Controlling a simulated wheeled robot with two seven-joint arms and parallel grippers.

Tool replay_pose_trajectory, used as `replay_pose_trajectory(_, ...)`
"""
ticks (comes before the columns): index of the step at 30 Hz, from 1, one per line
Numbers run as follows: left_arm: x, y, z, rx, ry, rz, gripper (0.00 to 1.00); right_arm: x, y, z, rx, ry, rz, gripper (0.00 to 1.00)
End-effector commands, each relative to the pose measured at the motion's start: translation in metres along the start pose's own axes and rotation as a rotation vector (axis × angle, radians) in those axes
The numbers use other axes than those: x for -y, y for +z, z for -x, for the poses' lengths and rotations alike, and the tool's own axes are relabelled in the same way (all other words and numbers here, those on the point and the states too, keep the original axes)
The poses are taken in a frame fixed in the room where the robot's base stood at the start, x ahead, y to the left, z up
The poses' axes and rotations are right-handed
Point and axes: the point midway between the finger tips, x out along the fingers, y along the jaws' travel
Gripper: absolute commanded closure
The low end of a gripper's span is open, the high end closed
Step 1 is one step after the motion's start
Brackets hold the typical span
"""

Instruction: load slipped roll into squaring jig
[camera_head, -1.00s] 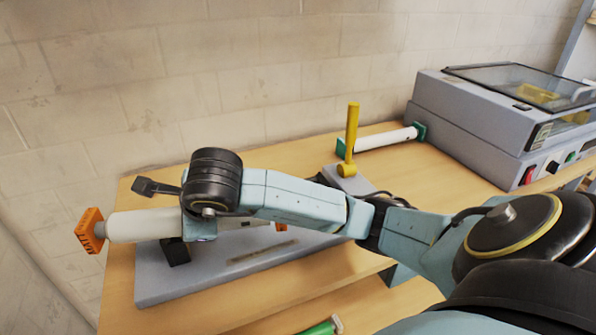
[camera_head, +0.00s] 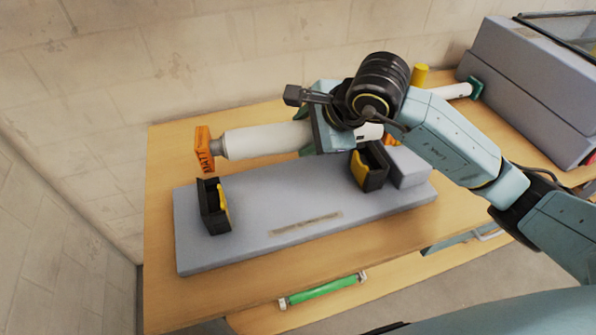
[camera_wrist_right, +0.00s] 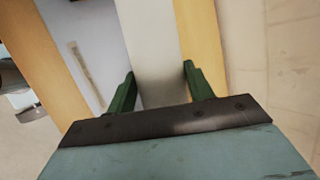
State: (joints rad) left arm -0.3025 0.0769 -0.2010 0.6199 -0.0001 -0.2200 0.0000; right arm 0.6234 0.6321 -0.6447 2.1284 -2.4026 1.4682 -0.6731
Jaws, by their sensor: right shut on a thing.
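The white roll (camera_head: 262,138) has an orange end piece (camera_head: 203,150) marked MATT at its left. My right gripper (camera_head: 305,136) is shut around the roll right of its middle, its green fingers on either side; my wrist hides part of it. The right wrist view shows the white roll (camera_wrist_right: 150,40) between the fingers (camera_wrist_right: 158,75). The squaring jig is a grey slab (camera_head: 270,205) with a left black-and-yellow cradle (camera_head: 213,207) and a right one (camera_head: 370,167). Both cradles look empty. The roll appears above and behind the cradles. My left gripper is not in view.
A yellow lever (camera_head: 420,74) shows behind my right arm. A second white roll with a green end (camera_head: 474,87) lies at the back, near the grey laminator (camera_head: 530,85). A green roll (camera_head: 320,291) is lower at the front. Bare wood shows left of the jig.

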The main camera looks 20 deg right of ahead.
Motion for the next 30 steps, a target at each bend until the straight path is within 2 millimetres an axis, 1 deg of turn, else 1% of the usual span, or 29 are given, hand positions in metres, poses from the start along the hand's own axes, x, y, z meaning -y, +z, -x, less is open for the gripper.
replay_pose_trajectory(1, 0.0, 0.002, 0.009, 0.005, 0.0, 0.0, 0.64, 0.005, 0.007, 0.007, 0.03, 0.004, 0.033, 0.96)
replay_pose_trajectory(2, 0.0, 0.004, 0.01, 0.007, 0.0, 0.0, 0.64, 0.005, 0.01, 0.008, 0.045, 0.008, 0.05, 0.96)
replay_pose_trajectory(5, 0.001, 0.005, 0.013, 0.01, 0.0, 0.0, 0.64, 0.001, 0.013, 0.004, 0.077, 0.018, 0.086, 0.96)
replay_pose_trajectory(9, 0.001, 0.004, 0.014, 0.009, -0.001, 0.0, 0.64, -0.014, 0.007, -0.015, 0.084, 0.023, 0.096, 0.96)
replay_pose_trajectory(13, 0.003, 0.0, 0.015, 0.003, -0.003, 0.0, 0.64, -0.024, 0.001, -0.032, 0.084, 0.02, 0.096, 0.96)
replay_pose_trajectory(15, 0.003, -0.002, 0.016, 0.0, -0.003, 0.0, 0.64, -0.027, -0.002, -0.037, 0.084, 0.018, 0.095, 0.96)
replay_pose_trajectory(20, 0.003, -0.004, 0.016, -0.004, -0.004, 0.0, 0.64, -0.032, -0.004, -0.044, 0.083, 0.017, 0.096, 0.96)
replay_pose_trajectory(27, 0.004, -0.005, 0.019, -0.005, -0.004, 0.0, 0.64, -0.048, -0.014, -0.067, 0.082, 0.018, 0.095, 0.96)
replay_pose_trajectory(30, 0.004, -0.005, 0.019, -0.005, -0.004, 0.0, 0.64, -0.05, -0.015, -0.07, 0.083, 0.016, 0.096, 0.96)
